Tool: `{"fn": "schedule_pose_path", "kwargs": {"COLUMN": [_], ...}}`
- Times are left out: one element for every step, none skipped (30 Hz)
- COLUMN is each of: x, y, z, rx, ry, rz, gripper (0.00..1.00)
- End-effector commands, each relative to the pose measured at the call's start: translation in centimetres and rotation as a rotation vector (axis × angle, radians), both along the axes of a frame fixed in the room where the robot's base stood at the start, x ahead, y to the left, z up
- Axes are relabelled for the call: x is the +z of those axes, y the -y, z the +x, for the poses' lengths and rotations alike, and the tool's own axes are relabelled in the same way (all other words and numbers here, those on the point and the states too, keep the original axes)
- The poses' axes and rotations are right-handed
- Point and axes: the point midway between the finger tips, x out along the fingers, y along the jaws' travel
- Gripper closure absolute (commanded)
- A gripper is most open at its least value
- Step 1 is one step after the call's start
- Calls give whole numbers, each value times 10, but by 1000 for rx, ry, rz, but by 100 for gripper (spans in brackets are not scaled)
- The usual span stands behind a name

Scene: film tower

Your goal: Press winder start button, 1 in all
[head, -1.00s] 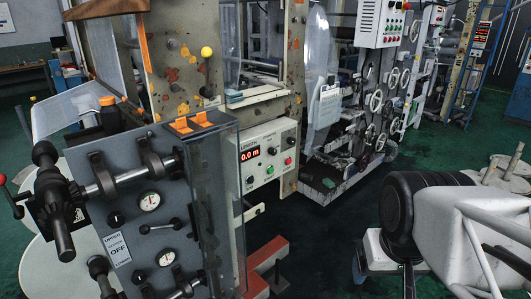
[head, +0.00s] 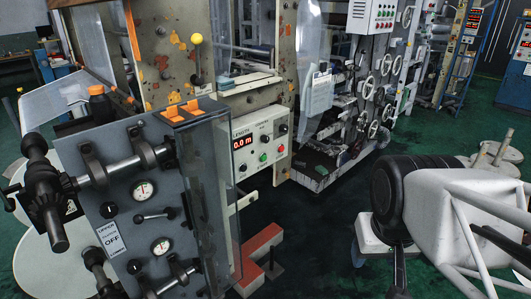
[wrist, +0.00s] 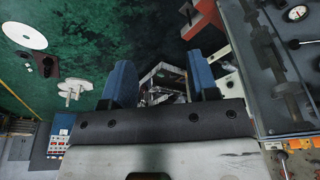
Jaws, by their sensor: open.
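The white control panel marked LENGTH COUNTER (head: 258,145) is on the machine at the middle of the head view. It has a red 0.0 m display, a green button (head: 264,157), a red button (head: 280,149) and black knobs. I cannot read which button is the winder start. My gripper (wrist: 160,82) shows in the wrist view with two blue fingers apart and nothing held between them. In the head view my white arm fills the right side, and the fingertips cannot be made out. The gripper is apart from the panel.
A grey unit (head: 150,210) with gauges, shafts and a clear side guard (head: 222,195) stands left of the panel. A red floor foot (head: 262,243) sticks out below it. A second control box (head: 371,16) hangs at the back. Dark green floor lies open between panel and arm.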

Motion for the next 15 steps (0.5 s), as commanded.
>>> {"fn": "schedule_pose_path", "kwargs": {"x": [0,0,0,0,0,0,0,0,0,0,0,0,0,0,0], "y": [0,0,0,0,0,0,0,0,0,0,0,0,0,0,0], "z": [0,0,0,0,0,0,0,0,0,0,0,0,0,0,0], "rx": [0,0,0,0,0,0,0,0,0,0,0,0,0,0,0], "ry": [0,0,0,0,0,0,0,0,0,0,0,0,0,0,0], "rz": [0,0,0,0,0,0,0,0,0,0,0,0,0,0,0], "gripper": [54,58,64,69,74,80,84,89,95,100,100,100,100,100,100]}}
